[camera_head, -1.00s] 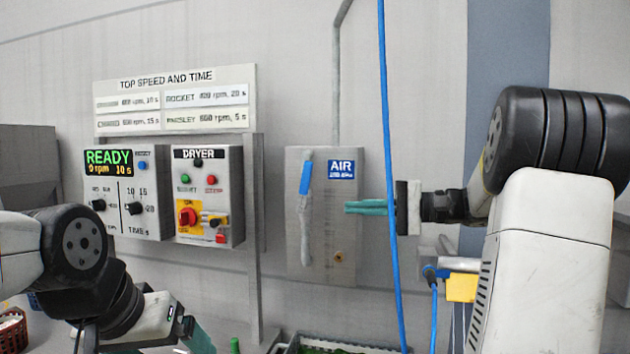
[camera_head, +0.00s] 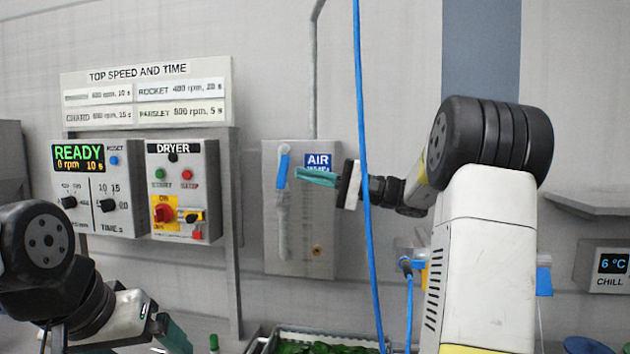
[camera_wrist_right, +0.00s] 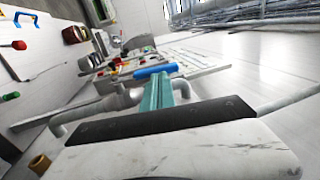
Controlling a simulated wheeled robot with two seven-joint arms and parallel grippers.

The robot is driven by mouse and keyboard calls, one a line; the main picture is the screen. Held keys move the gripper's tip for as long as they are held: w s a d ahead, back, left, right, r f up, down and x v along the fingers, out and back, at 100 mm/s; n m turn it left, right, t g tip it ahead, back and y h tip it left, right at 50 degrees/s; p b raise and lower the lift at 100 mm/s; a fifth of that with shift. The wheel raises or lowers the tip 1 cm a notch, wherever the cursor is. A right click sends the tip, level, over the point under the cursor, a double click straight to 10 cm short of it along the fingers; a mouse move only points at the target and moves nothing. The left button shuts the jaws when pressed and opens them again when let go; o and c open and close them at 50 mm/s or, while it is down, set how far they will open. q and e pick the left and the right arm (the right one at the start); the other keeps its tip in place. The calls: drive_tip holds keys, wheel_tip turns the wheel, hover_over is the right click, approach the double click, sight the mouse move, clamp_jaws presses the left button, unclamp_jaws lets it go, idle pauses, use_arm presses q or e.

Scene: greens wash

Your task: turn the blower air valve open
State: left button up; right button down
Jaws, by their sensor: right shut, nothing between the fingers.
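The air valve has a blue lever handle (camera_head: 283,168) on a grey vertical pipe. It is mounted on a grey panel (camera_head: 325,235) with a blue AIR sign (camera_head: 318,161). The handle stands nearly upright, in line with the pipe. My right gripper (camera_head: 300,174) is shut and empty, its teal fingers pointing left at the handle. In the right wrist view the blue handle (camera_wrist_right: 155,71) lies just past the fingertips (camera_wrist_right: 160,82); I cannot tell whether they touch. My left gripper (camera_head: 172,335) is low at the bottom left, its fingertips partly cut off.
A blue hose (camera_head: 362,200) hangs in front of my right arm. The dryer box (camera_head: 183,215) and the READY display box (camera_head: 80,157) are left of the valve panel. A crate of greens (camera_head: 340,343) is below. A chill box (camera_head: 608,264) is at right.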

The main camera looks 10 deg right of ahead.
sight(288, 169)
drive_tip(key=shift+x, duration=0.9)
drive_tip(key=shift+w+a+r+h, duration=0.15)
drive_tip(key=shift+a+h, duration=0.15)
drive_tip(key=shift+a, duration=0.05)
drive_tip(key=shift+w+a+r+h, duration=0.2)
drive_tip(key=shift+a+h, duration=0.1)
drive_tip(key=shift+a, duration=0.1)
drive_tip(key=shift+d, duration=0.1)
